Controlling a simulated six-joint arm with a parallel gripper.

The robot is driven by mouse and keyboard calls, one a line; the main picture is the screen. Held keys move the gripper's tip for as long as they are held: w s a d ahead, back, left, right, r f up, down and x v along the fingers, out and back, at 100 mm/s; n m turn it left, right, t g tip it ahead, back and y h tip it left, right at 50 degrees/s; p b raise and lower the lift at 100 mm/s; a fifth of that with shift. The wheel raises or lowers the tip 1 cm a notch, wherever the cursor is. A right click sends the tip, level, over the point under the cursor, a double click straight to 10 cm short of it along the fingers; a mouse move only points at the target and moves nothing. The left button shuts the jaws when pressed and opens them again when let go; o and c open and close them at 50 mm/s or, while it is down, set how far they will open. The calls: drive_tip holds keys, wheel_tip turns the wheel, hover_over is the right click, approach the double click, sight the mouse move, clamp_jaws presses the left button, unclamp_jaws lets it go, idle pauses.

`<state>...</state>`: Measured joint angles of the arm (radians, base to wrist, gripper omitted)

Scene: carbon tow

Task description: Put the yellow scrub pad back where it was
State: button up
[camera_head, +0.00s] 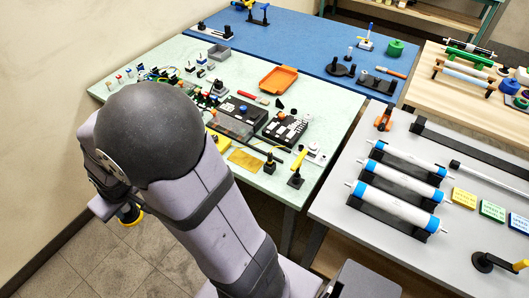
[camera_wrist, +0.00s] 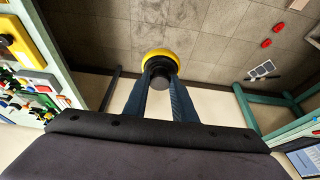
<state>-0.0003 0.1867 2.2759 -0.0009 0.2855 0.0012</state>
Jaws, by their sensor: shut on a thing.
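The yellow scrub pad (camera_wrist: 178,45) is a round yellow disc with a black knob-like handle (camera_wrist: 160,72). In the wrist view my gripper (camera_wrist: 161,84) is shut on that handle, with the disc beyond the fingertips. In the head view the pad (camera_head: 131,222) shows as a yellow rim under my gripper (camera_head: 124,208), at the left, over the tiled floor and off the front edge of the green table (camera_head: 345,108). My arm hides part of the green table. I cannot tell which spot the pad came from.
The green table holds circuit boards, black boxes (camera_head: 240,112) and an orange tray (camera_head: 278,79). A blue mat (camera_head: 300,40) lies behind. A grey table (camera_head: 345,205) with white rollers (camera_head: 398,206) stands at right. A wall (camera_head: 50,100) is close at left.

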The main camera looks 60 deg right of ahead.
drive_tip(key=shift+w+d, duration=0.1)
drive_tip(key=w+d+m+g+h+b, duration=0.1)
drive_tip(key=w+d+m, duration=0.25)
drive_tip(key=d, duration=1.15)
drive_tip(key=w+d+m+h+b, duration=0.1)
drive_tip(key=w+d+m, duration=0.25)
drive_tip(key=d, duration=1.05)
drive_tip(key=s+d+m+h, duration=0.1)
drive_tip(key=s+d+m, duration=0.15)
drive_tip(key=d, duration=0.95)
drive_tip(key=s+d+f+m+g+h+b, duration=0.15)
drive_tip(key=s+d+m, duration=0.25)
drive_tip(key=s+d, duration=1.05)
drive_tip(key=s+d+f+m+g+b, duration=0.1)
drive_tip(key=s+d+m, duration=0.1)
drive_tip(key=s+d, duration=0.6)
drive_tip(key=s+d+m+g+b, duration=0.1)
drive_tip(key=s+d+m, duration=0.25)
drive_tip(key=s, duration=0.85)
drive_tip(key=shift+n, duration=0.5)
drive_tip(key=shift+d+f+p, duration=0.15)
drive_tip(key=shift+f+p, duration=0.25)
drive_tip(key=shift+f, duration=1.25)
drive_tip(key=shift+d+f+p, duration=0.15)
drive_tip(key=shift+f+p, duration=0.2)
drive_tip(key=shift+f, duration=1.35)
drive_tip(key=shift+d+f+p, duration=0.15)
drive_tip(key=shift+f+p, duration=0.25)
drive_tip(key=shift+f, duration=1.25)
